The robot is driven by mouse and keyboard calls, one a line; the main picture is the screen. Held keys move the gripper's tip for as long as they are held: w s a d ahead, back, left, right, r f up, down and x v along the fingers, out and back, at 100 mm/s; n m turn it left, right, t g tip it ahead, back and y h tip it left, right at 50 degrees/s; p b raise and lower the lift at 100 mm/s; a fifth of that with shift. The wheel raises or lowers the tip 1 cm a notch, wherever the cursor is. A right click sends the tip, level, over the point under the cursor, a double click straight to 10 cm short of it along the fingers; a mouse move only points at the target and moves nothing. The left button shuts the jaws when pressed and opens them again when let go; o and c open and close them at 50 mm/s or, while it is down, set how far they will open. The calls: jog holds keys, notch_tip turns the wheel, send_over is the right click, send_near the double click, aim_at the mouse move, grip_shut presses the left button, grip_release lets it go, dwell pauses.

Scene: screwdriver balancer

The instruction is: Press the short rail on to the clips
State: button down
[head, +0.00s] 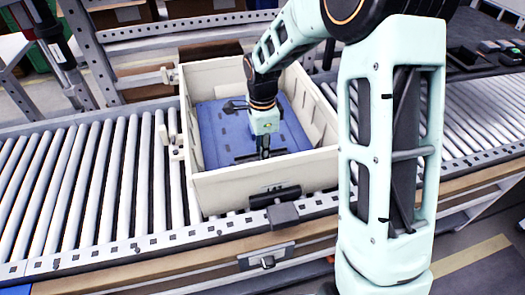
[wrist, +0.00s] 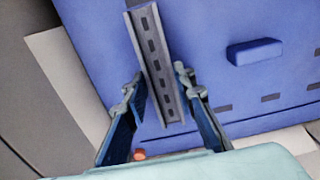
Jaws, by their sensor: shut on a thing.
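The short rail (wrist: 153,62) is a grey slotted channel. In the wrist view it runs from the top edge down between the two fingers of my gripper (wrist: 159,76). My gripper is shut on it, over the blue panel (wrist: 95,35). In the head view my gripper (head: 264,154) points down inside the cream crate, near the front edge of the blue panel (head: 214,135). I cannot tell whether the rail touches the panel. A raised blue block (wrist: 255,51) stands on the panel right of the rail. I cannot make out the clips.
The cream crate (head: 240,187) has walls around the panel and stands on a roller conveyor (head: 100,190). A dark latch-like part (head: 275,196) is on its front wall. Metal framing stands behind the conveyor.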

jog(key=shift+f, duration=0.2)
dwell(0.3)
jog(key=c, duration=1.5)
grip_release()
notch_tip(320, 180, up, 12)
jog(key=shift+r, duration=0.1)
